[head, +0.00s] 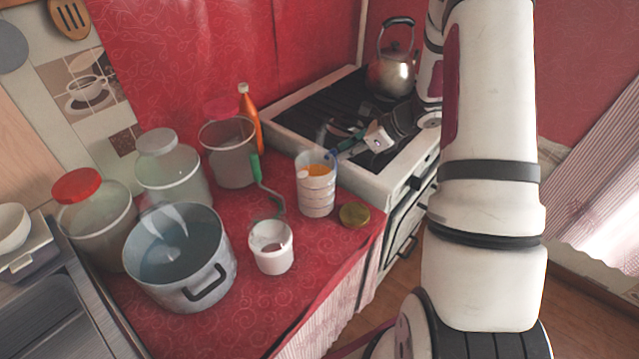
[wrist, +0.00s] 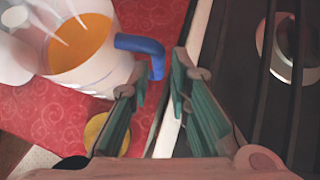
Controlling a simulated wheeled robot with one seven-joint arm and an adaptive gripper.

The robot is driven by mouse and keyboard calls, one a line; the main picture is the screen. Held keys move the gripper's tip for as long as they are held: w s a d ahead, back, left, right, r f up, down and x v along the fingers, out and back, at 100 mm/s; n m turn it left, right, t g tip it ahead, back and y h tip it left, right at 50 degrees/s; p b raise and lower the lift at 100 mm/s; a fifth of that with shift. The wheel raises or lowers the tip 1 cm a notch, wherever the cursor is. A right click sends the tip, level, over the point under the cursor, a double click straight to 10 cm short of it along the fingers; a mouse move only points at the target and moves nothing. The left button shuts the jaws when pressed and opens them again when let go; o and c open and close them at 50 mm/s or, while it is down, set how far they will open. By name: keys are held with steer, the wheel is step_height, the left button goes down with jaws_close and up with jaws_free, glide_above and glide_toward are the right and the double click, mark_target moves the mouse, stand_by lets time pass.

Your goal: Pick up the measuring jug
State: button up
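The measuring jug (head: 317,195) stands upright on the red counter near its right edge. It is clear, with bands around its wall and orange contents. In the wrist view the jug (wrist: 98,78) fills the upper left, and its blue handle (wrist: 145,45) points toward my gripper. My gripper (wrist: 155,78) is open, with the handle's end between or just beyond its fingertips; I cannot tell how deep. In the head view my gripper (head: 347,147) is at the jug's upper right, beside the stove.
A brass lid (head: 354,215) lies right of the jug. A white tub (head: 271,247), a large pot (head: 215,270), a container (head: 231,165) with a green handle nearby, and an orange bottle (head: 249,117) are left. The stove (head: 385,188) and kettle (head: 391,75) are right and behind.

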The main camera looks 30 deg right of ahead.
mark_target(334, 157)
steer(key=x, duration=0.5)
steer(key=shift+a, duration=0.1)
jaws_close()
steer(key=shift+r, duration=0.15)
